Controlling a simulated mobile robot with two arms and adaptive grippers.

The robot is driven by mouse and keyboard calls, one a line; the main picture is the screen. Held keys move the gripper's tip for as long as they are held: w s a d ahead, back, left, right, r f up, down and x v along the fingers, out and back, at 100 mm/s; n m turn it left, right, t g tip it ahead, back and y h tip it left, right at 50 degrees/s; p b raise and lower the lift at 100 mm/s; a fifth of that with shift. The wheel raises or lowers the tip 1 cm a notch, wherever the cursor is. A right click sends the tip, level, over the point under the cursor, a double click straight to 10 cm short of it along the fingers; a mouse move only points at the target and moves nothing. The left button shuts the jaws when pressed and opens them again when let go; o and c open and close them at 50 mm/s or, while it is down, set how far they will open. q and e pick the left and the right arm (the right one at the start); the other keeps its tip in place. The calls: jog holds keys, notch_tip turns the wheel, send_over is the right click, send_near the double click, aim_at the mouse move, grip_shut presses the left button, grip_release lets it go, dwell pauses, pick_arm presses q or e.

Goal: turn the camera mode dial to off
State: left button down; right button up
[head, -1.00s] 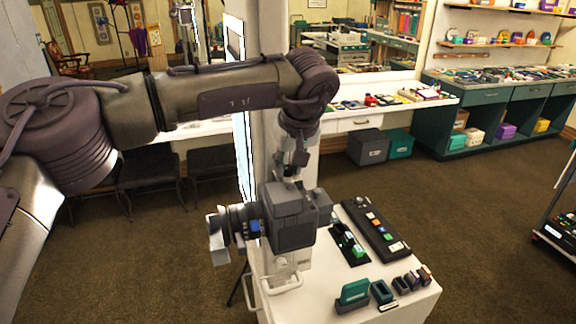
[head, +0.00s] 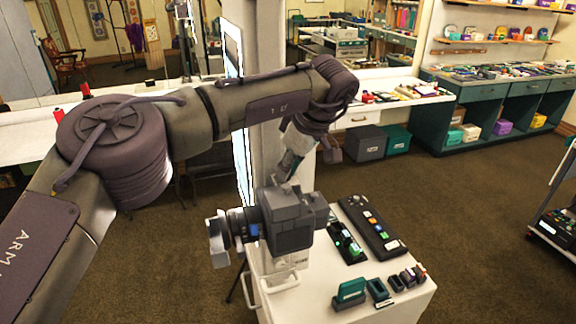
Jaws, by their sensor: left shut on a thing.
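The grey camera (head: 292,220) stands near the left end of the white cart top, with its lens (head: 220,238) pointing left. My left gripper (head: 288,181) reaches down to the top of the camera from above, its wrist leaning to the right. Its fingers are shut on the small mode dial on the camera's top. The fingers hide the dial, so its marks and setting cannot be read. My right gripper is not in view.
On the white cart top (head: 318,296), right of the camera, are a black tray (head: 345,243), a long dark button panel (head: 372,228), a teal block (head: 350,291) and several small dark blocks. A pale column (head: 270,140) stands behind the camera.

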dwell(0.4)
pick_arm(q)
jog(key=c, duration=0.9)
grip_release()
jog(key=shift+w, duration=0.1)
jog(key=shift+c, duration=0.2)
jog(key=v, duration=0.8)
jog(key=shift+f, duration=0.1)
